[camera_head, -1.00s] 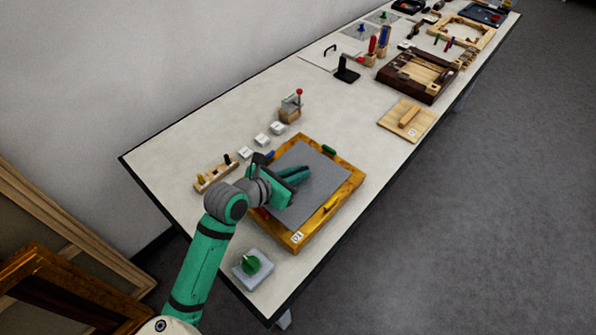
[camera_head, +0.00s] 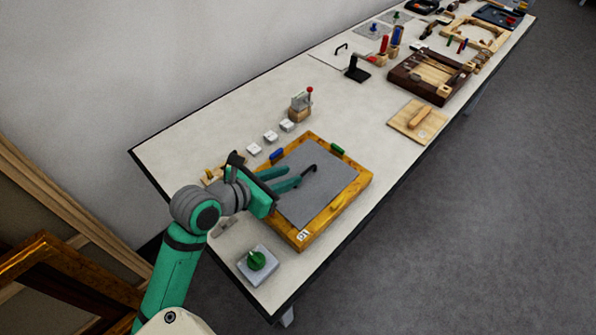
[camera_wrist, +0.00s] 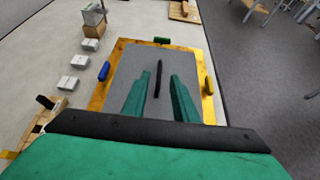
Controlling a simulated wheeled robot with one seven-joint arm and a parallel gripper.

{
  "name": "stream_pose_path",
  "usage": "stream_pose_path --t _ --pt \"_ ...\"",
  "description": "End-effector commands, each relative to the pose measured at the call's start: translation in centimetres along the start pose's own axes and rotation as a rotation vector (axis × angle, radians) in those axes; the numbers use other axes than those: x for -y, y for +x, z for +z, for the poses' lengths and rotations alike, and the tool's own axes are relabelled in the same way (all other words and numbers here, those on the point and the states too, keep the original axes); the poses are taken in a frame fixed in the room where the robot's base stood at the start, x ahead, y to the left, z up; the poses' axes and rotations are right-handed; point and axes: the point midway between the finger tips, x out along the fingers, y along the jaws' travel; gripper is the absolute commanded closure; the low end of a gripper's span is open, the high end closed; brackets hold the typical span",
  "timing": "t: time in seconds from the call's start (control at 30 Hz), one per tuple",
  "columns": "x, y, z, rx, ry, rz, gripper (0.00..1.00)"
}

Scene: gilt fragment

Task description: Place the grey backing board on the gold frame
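The grey backing board (camera_head: 318,190) lies flat inside the gold frame (camera_head: 350,194) at the front of the bench. It also shows in the wrist view (camera_wrist: 130,70), with the frame's gold border (camera_wrist: 102,92) around it. A black handle (camera_head: 309,169) stands up from the board. My gripper (camera_head: 294,177) is low over the board's left part. Its green fingers are apart, and in the wrist view the handle (camera_wrist: 158,80) shows between and just past the fingertips. I see no contact with it. My wrist hides the frame's near-left corner.
Coloured tabs sit on the frame's border: blue (camera_head: 277,154), green (camera_head: 337,149) and yellow (camera_wrist: 208,86). A green knob on a grey block (camera_head: 256,261) stands near the front edge. Small white blocks (camera_head: 270,136) line the left side. A wooden board with a handle (camera_head: 418,121) lies beyond.

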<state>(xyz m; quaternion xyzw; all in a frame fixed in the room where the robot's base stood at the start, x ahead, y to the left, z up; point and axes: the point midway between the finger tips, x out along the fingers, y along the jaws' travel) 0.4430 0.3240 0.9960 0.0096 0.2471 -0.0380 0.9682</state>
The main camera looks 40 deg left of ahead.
Motion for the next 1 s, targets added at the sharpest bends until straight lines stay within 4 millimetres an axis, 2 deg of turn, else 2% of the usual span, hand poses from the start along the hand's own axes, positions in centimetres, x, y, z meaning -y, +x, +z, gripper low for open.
stream_pose_path --t 0.1,0.3,1.0 --pt "-0.1 -1.8 0.0 0.000 0.001 0.003 0.74" --pt "0.0 -3.2 0.0 0.001 0.000 0.001 0.74" --pt "0.0 -3.4 0.0 0.000 0.000 0.000 0.74"
